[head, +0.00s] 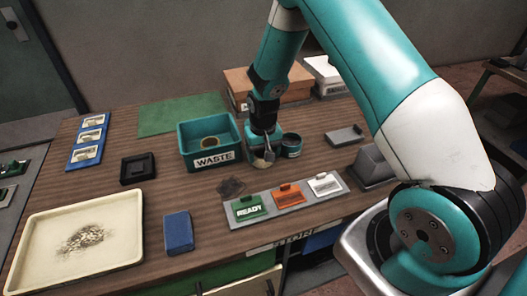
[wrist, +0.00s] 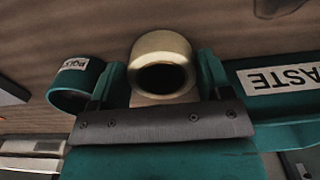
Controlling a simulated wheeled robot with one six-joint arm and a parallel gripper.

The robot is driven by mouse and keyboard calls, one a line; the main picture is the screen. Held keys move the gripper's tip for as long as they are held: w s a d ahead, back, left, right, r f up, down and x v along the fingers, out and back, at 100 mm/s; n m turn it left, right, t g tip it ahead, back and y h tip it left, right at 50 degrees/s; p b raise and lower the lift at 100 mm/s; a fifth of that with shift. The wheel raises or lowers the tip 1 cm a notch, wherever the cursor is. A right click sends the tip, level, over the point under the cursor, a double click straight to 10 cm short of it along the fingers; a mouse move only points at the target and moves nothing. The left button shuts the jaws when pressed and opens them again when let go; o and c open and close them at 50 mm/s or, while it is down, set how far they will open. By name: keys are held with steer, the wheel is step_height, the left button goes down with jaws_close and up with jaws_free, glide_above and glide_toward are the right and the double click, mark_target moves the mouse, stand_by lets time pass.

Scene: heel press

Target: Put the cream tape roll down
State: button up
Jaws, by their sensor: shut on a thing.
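The cream tape roll (wrist: 160,42) is between the two fingers of my gripper (wrist: 157,82) in the wrist view, its dark round hole facing the camera. In the head view my gripper (head: 263,148) points down just right of the waste bin, shut on the roll. Only a small cream part of the roll (head: 262,163) shows there, low over the wooden table (head: 195,197). I cannot tell whether it touches the table.
The teal waste bin (head: 192,160) stands close left of my gripper, with a round pale thing inside. A teal round container (head: 292,152) stands close right. A grey strip with tags (head: 290,215) and a dark patch (head: 231,186) lie in front.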

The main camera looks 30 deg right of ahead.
steer(key=shift+f, duration=0.2)
steer(key=o, duration=0.9)
steer(key=shift+r, duration=0.15)
